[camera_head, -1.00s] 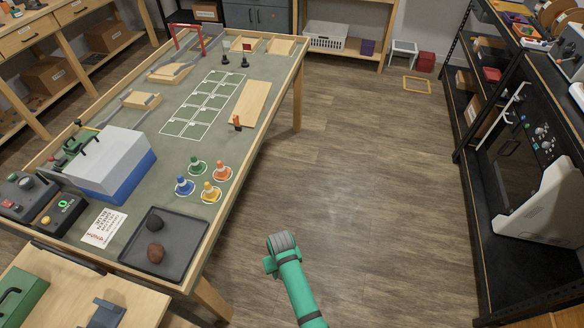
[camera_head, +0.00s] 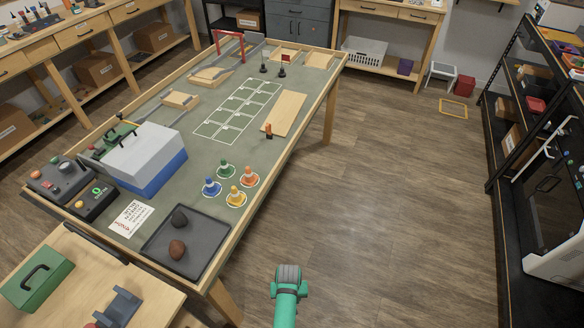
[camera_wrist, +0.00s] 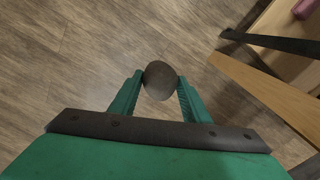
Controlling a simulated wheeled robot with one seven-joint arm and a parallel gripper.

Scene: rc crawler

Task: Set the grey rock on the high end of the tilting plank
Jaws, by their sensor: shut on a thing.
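The grey rock (camera_wrist: 160,77) is between the two green fingers of my gripper (camera_wrist: 160,84) in the wrist view, above the wooden floor. The fingers are shut on its sides. In the head view my arm shows at the bottom, right of the table, but the fingers and rock cannot be made out. A wide pale plank (camera_head: 284,112) is on the table's right side; I take it as the tilting plank, but its high end is too small to tell.
The table (camera_head: 262,150) holds a grey tray (camera_head: 208,247) with two dark rocks, several coloured cones (camera_head: 236,196), a white-and-blue box (camera_head: 145,155) and wooden ramps (camera_head: 210,76). A bench (camera_head: 145,305) stands at lower left. Black shelving (camera_head: 503,190) is on the right; the floor between is clear.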

